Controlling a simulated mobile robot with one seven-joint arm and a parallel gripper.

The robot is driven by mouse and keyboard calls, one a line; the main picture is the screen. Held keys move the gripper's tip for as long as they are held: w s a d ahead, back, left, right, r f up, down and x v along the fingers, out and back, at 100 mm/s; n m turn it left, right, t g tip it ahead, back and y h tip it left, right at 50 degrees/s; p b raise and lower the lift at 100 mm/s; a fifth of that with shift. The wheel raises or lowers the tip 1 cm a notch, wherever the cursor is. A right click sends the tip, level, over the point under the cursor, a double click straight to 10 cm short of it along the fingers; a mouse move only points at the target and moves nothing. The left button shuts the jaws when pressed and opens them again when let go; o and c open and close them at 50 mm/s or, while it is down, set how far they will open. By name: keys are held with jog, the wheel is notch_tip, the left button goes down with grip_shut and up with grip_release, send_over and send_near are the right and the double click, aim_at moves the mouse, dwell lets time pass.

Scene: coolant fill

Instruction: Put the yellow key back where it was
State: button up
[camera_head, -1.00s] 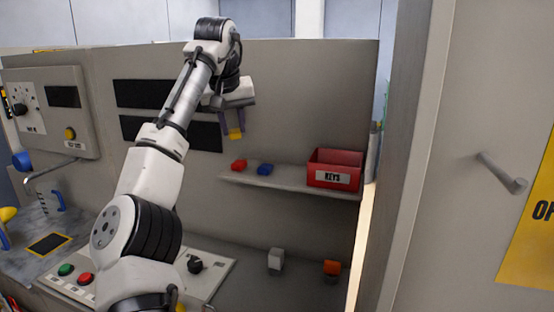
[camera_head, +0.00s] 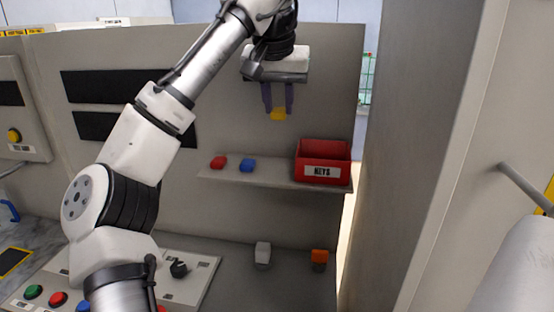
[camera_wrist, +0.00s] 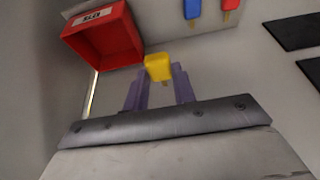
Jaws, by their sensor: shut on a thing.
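The yellow key (camera_head: 278,114) is held between the purple fingers of my gripper (camera_head: 278,104), which is shut on it. It hangs in the air above the shelf, left of and higher than the red box marked KEYS. In the wrist view the yellow key (camera_wrist: 158,68) sits at the fingertips of my gripper (camera_wrist: 160,80), and the red KEYS box (camera_wrist: 103,36) is close by at upper left. The red KEYS box (camera_head: 323,150) stands open-topped at the shelf's right end. A red key (camera_head: 218,162) and a blue key (camera_head: 247,165) lie on the shelf (camera_head: 270,181) to the left.
Below the shelf, a white block-like part (camera_head: 263,252) and an orange one (camera_head: 319,256) stand on the lower surface. A control panel (camera_head: 205,265) with buttons and a black knob is at lower left. A grey door handle (camera_head: 525,186) juts out at right. The shelf between blue key and box is clear.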

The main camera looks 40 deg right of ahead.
aim_at(273, 112)
notch_tip(273, 112, down, 12)
jog(key=shift+w+p, duration=0.1)
jog(key=shift+p, duration=0.45)
jog(key=shift+f, duration=0.1)
jog(key=o, duration=0.6)
jog(key=shift+o, duration=0.2)
jog(key=b+v, duration=0.1)
jog(key=v, duration=1.1)
